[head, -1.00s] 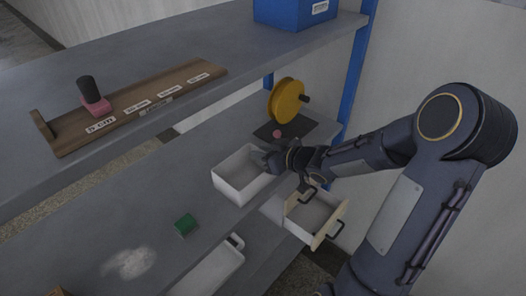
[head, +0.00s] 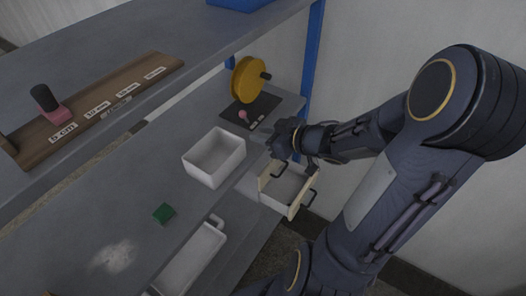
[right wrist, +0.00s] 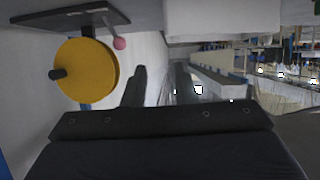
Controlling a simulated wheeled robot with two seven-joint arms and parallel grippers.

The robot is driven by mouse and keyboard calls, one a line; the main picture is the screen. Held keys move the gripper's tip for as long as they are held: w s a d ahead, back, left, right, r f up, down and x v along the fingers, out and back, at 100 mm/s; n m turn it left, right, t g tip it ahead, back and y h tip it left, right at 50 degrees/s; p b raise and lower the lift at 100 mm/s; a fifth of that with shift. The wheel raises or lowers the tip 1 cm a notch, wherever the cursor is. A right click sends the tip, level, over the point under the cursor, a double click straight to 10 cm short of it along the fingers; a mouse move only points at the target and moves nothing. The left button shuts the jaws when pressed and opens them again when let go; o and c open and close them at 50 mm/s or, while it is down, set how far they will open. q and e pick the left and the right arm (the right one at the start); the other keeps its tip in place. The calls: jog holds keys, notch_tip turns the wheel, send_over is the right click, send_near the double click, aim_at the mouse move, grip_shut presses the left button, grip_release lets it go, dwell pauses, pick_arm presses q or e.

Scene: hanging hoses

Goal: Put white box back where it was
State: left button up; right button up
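The white box (head: 214,157), open at the top, stands upright on the middle grey shelf, left of the drawer unit. What seems to be part of it shows at the top of the right wrist view (right wrist: 222,18). My right gripper (head: 272,146) is to the right of the box, apart from it, near the shelf's front edge. In the right wrist view its two dark fingers (right wrist: 160,88) stand apart with nothing between them. My left gripper is in neither view.
A yellow spool (head: 248,80) stands behind a dark mat (head: 263,110) with a pink ball (head: 243,115). An open drawer (head: 287,187) juts out below my right gripper. A green block (head: 163,213) sits left of the box. A wooden rack (head: 95,110) is on the upper shelf.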

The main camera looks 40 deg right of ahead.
jog(key=s+r+m+g+h, duration=0.2)
jog(key=s+r+m+h, duration=0.2)
jog(key=s+m+h, duration=0.15)
jog(key=s+a+f+g+y, duration=0.1)
jog(key=s+a+g+y, duration=0.4)
jog(key=s+a, duration=0.6)
jog(key=shift+s+a+f+y, duration=0.3)
jog(key=shift+a+y, duration=0.05)
jog(key=shift+a, duration=0.9)
